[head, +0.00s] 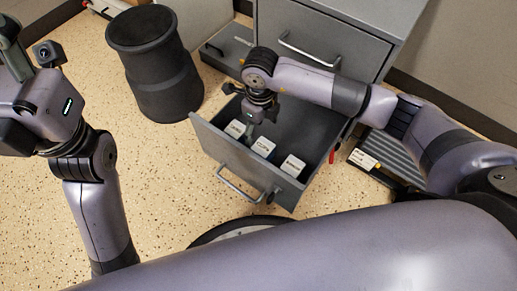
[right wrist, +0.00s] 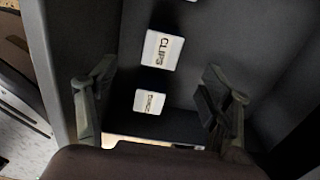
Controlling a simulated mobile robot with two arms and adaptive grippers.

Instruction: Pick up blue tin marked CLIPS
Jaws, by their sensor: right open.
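The tin marked CLIPS (right wrist: 162,49) shows a pale, near-white top in the right wrist view; no blue side is clear to me. In the head view it appears to be the middle one (head: 263,147) of three pale-topped tins in a row inside the open grey drawer (head: 226,162). My right gripper (right wrist: 159,75) is open and empty, reaching down into the drawer. Its fingers stand to either side of the row, with the CLIPS tin beyond the fingertips in the wrist view. My left gripper (head: 12,48) is partly cut off at the left edge, away from the drawer.
Another pale-topped tin (right wrist: 149,101) lies nearer between the right fingers; a third shows at the row's far end. The drawer walls stand close around them. A dark bin (head: 155,65) stands left of the grey cabinet (head: 325,40). The speckled floor at left is clear.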

